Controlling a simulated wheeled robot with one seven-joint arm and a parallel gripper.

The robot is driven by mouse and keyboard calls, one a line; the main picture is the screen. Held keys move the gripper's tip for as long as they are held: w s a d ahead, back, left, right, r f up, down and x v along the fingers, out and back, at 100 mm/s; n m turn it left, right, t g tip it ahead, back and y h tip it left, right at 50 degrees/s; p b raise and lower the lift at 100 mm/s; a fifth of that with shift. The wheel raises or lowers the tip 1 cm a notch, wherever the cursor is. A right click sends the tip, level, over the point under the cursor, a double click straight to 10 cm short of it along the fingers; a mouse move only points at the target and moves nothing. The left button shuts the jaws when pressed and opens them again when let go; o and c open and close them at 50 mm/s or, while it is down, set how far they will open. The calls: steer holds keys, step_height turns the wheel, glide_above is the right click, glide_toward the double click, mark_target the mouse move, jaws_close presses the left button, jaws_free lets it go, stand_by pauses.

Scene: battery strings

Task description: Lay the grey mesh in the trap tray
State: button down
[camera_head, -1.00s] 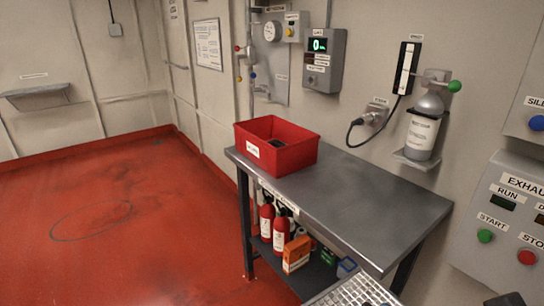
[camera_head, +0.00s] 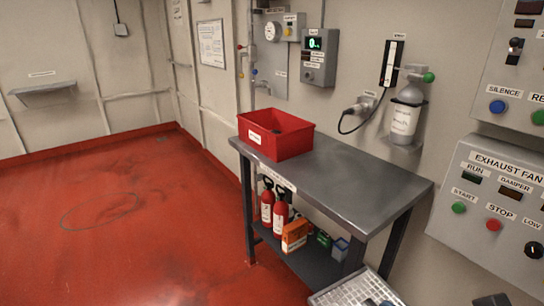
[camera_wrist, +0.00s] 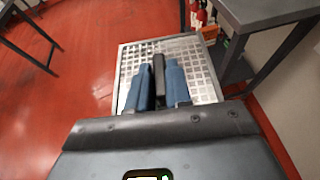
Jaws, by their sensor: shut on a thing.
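The grey mesh (camera_wrist: 190,47) is a flat, light panel with rows of square holes and a plain rim. In the wrist view it lies beyond my gripper (camera_wrist: 158,84), whose two blue fingers are shut on a dark upright piece at its near side, seemingly its handle. In the head view, part of the mesh (camera_head: 348,292) shows at the bottom edge, in front of the steel table and above the red floor. I cannot make out a trap tray for certain in either view.
A steel table (camera_head: 350,180) stands along the wall with a red bin (camera_head: 262,148) on it. Fire extinguishers (camera_head: 280,218) and an orange box (camera_head: 295,236) are on its lower shelf. A grey wall ledge (camera_head: 45,89) is at far left. The red floor at left is clear.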

steer(key=w+d+f+m+t+h, duration=0.1)
steer(key=w+d+f+m+h, duration=0.25)
steer(key=f, duration=0.35)
steer(key=w+d+f+m+h, duration=0.2)
steer(key=w+f, duration=0.3)
steer(key=f, duration=0.1)
step_height(320, 180, down, 12)
steer(key=s, duration=0.1)
steer(key=shift+s+h, duration=0.15)
steer(key=shift+h, duration=0.2)
steer(key=shift+d+r, duration=0.1)
